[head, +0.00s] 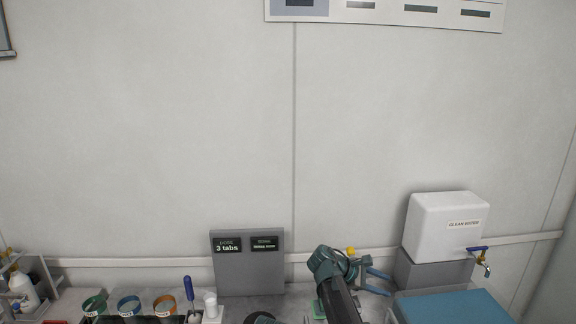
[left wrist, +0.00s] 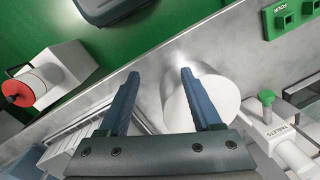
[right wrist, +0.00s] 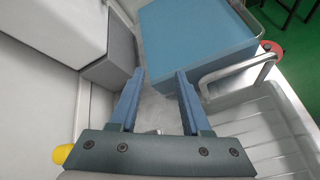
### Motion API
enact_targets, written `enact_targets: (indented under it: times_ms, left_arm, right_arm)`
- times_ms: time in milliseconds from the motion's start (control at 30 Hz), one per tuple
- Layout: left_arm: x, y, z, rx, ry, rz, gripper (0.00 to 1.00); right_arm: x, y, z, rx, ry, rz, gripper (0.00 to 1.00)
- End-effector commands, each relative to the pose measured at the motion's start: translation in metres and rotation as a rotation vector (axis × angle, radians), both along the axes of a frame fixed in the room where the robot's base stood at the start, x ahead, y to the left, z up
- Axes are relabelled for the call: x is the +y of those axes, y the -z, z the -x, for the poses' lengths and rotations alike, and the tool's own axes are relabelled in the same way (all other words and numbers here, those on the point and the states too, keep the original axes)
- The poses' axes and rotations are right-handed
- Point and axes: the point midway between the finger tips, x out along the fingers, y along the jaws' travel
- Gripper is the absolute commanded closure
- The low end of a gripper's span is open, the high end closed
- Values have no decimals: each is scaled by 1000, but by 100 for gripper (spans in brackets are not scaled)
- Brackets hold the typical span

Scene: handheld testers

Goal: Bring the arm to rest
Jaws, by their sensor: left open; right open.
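My right gripper (head: 388,283) is at the lower middle right of the head view, its blue fingers pointing right. In the right wrist view its fingers (right wrist: 160,76) are apart with nothing between them, above a grey counter beside a blue box. My left gripper shows in the left wrist view (left wrist: 160,77), with its fingers apart and nothing held. A white round container (left wrist: 210,104) is behind and beside its right finger; I cannot tell whether they touch. I cannot clearly make out the left gripper in the head view.
A white clean water tank (head: 440,230) with a tap (head: 484,262) stands on a grey block right of my right gripper. The blue box (head: 455,306) is below it; a ribbed tray (right wrist: 262,130) is nearby. A display panel (head: 247,276) and labelled cups (head: 128,306) are left.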

Motion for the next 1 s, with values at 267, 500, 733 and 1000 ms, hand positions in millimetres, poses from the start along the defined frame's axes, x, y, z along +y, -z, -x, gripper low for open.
enact_targets:
  times_ms: [267, 500, 733, 1000]
  left_arm:
    - [0, 4, 0, 0, 0, 0, 34]
    - [0, 6, 0, 0, 0, 0, 34]
    - [0, 7, 0, 0, 0, 0, 34]
    - [0, 7, 0, 0, 0, 0, 34]
  right_arm:
    - [116, 80, 141, -248, 289, -531, 52]
    - [190, 107, 230, -289, 583, -818, 52]
    - [216, 111, 261, -280, 710, -903, 52]
    - [218, 111, 261, -281, 717, -906, 52]
